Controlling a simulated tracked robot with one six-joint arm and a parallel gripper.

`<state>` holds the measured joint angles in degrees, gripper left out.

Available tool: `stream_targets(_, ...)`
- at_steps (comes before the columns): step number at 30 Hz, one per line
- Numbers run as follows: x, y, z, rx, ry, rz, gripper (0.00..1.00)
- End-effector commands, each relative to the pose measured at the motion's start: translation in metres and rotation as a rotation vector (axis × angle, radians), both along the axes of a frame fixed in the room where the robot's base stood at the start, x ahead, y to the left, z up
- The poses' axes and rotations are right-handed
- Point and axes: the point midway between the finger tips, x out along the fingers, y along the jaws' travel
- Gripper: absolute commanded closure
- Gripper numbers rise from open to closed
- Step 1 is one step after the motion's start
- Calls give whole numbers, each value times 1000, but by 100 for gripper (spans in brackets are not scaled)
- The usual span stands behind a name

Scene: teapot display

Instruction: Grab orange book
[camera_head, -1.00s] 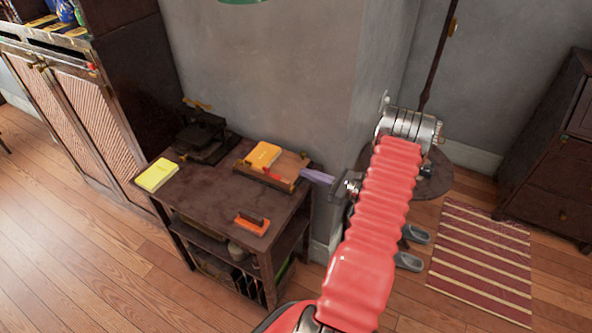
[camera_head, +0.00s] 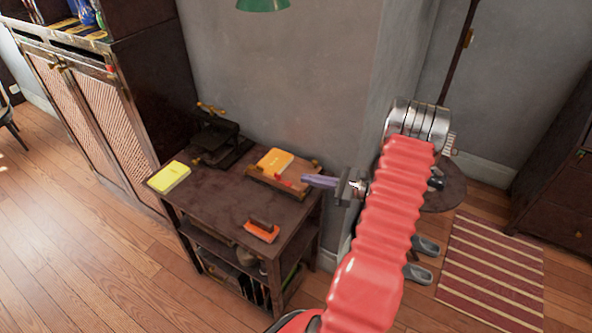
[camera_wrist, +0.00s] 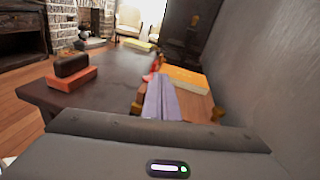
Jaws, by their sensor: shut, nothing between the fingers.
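The orange book (camera_head: 275,161) lies on a brown wooden board (camera_head: 262,186) at the back right of the dark table. It also shows in the wrist view (camera_wrist: 185,78), just beyond my fingers. My gripper (camera_head: 306,181) has its purple fingers pressed together and empty. In the head view they point left at the right end of the board, close to the book. In the wrist view my gripper (camera_wrist: 161,98) covers part of the board. I cannot tell whether the fingers touch the board.
On the dark table (camera_head: 215,200) lie a yellow book (camera_head: 169,177) at the left, a dark metal device (camera_head: 219,144) at the back and an orange block with a brown top (camera_head: 262,230) at the front. A grey wall (camera_head: 285,80) stands close behind the table.

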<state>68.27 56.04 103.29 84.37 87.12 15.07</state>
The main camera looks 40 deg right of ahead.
Motion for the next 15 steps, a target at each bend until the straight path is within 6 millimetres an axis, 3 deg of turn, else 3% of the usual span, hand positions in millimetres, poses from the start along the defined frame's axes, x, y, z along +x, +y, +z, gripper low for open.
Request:
stream_targets(6, 25, 67, 46, -164, 36, 218, 100)
stream_targets(15, 32, 155, 95, -402, 66, 496, 100)
